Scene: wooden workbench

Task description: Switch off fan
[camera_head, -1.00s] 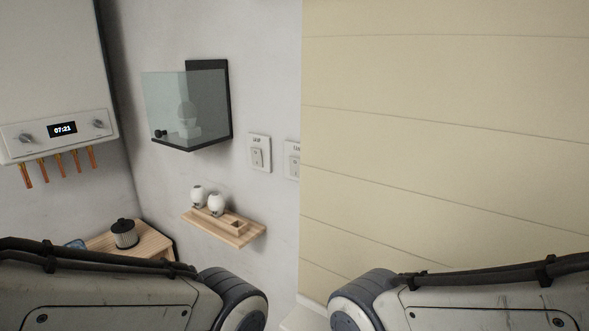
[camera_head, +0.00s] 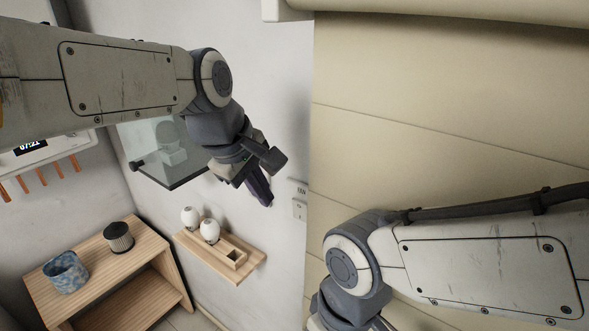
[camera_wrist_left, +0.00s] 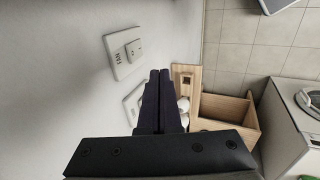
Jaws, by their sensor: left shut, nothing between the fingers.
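A white wall switch (camera_head: 299,209) with a small label above its rocker shows in the head view, right of my left gripper (camera_head: 267,198). In the left wrist view a white switch plate (camera_wrist_left: 115,57) is on the wall, left of my left gripper's fingertips (camera_wrist_left: 159,74); its small lettering is hard to read. A second white plate (camera_wrist_left: 131,101) is partly hidden behind the fingers. My left gripper is shut and empty, pointing down and right near the wall. I cannot tell whether it touches anything. My right gripper is below the picture. No fan shows.
A clear glass case (camera_head: 160,150) hangs behind my left arm. Below is a wooden wall shelf (camera_head: 215,262) with two white bulb-like objects (camera_head: 209,230). A wooden stand (camera_head: 150,262) holds a blue cup (camera_head: 65,272) and a dark ribbed jar (camera_head: 119,237). A beige panel (camera_head: 450,140) fills the right.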

